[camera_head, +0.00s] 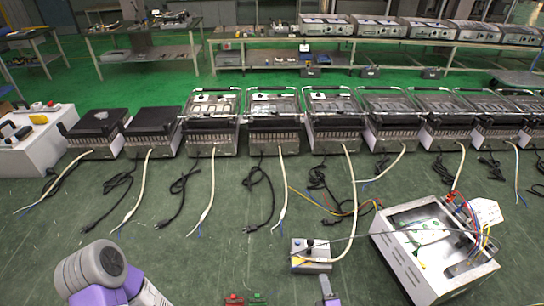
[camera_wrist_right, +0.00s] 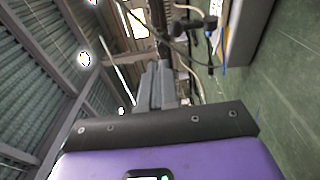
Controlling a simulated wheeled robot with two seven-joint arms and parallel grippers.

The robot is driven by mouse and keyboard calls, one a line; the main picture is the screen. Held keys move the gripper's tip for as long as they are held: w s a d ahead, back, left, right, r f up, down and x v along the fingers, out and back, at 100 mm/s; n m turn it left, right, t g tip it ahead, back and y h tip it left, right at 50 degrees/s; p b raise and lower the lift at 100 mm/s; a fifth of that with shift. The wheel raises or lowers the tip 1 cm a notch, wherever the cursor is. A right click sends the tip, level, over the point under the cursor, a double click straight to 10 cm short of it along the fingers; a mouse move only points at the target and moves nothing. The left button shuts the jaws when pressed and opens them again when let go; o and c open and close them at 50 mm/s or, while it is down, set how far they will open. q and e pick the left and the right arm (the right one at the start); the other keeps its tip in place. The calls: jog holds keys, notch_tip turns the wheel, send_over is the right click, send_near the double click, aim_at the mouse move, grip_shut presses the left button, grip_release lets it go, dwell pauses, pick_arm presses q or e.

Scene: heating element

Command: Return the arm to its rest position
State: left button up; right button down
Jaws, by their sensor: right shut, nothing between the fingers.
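My right gripper (camera_head: 327,286) shows at the bottom edge of the head view, right of centre, as a narrow grey tip with a purple part below it. In the right wrist view its fingers (camera_wrist_right: 156,88) are together with nothing between them. It points forward, near the small white control box (camera_head: 311,255), and looks apart from it. My left arm shows only as a grey and purple link at the lower left; its gripper is out of the picture.
An open white metal box (camera_head: 405,268) with coloured wires stands at the right. A red clip (camera_head: 235,299) and a green clip (camera_head: 257,298) lie at the bottom edge. A row of heater units (camera_head: 275,136) with loose cables runs across the green bench.

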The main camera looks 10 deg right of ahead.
jog(key=s+a+r+n+g+y, duration=0.2)
jog(key=s+a+n+g+y, duration=0.35)
jog(key=a+n+y, duration=0.4)
jog(key=s+a+r+n+g+y, duration=0.1)
jog(key=s+a+n+g+y, duration=0.5)
jog(key=a+n, duration=0.65)
jog(key=s+d+f+n+g+h+b, duration=0.2)
jog(key=s+f+n+g+h, duration=0.4)
jog(key=s+n+g, duration=0.85)
jog(key=w+d+n+t+h, duration=0.4)
jog(key=w+n+t, duration=0.4)
jog(key=n, duration=0.7)
jog(key=shift+w+d+f+h, duration=0.35)
jog(key=shift+w+h, duration=0.1)
jog(key=shift+w, duration=0.75)
